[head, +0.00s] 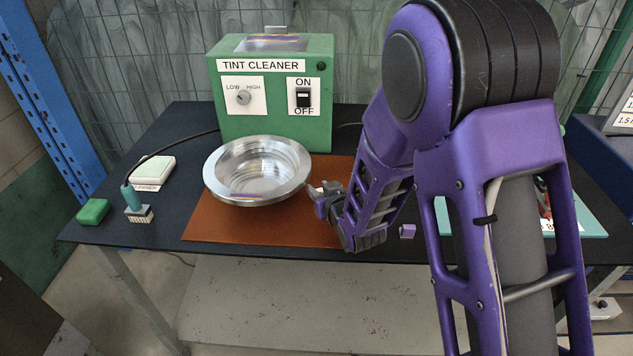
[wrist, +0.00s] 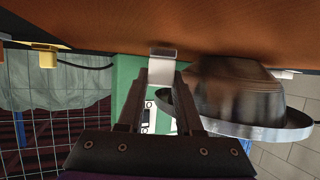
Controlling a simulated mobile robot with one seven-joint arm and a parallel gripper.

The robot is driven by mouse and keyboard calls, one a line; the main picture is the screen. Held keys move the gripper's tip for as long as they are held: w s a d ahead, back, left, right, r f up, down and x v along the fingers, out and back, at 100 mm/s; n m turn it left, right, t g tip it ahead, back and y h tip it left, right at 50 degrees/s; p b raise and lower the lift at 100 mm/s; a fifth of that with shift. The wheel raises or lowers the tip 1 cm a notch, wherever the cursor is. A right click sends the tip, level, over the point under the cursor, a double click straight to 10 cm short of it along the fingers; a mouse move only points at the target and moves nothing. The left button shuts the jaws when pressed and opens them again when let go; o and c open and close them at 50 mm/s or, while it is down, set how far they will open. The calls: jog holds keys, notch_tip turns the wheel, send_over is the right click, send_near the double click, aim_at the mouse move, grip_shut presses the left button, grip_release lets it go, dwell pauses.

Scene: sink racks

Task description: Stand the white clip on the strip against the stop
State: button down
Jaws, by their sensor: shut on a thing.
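My gripper (head: 325,197) is low over the brown mat, just right of the metal bowl's rim in the head view. In the wrist view my gripper (wrist: 163,75) is shut on a small pale piece, which looks like the white clip (wrist: 162,68). The clip also shows as a light spot at the fingertips in the head view (head: 314,190). I cannot tell whether the clip touches the mat. I cannot make out the strip or the stop in either view; my arm hides part of the table's right side.
The metal bowl (head: 258,172) stands on the brown mat (head: 225,228), close left of my gripper. The green tint cleaner box (head: 272,90) is behind it. A small purple block (head: 407,231) lies near the front edge. A teal mat (head: 592,222) is at right, partly hidden.

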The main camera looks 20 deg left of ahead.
jog(key=shift+d+f, duration=0.1)
jog(key=shift+f, duration=0.15)
jog(key=shift+f, duration=0.15)
jog(key=c, duration=0.6)
grip_release()
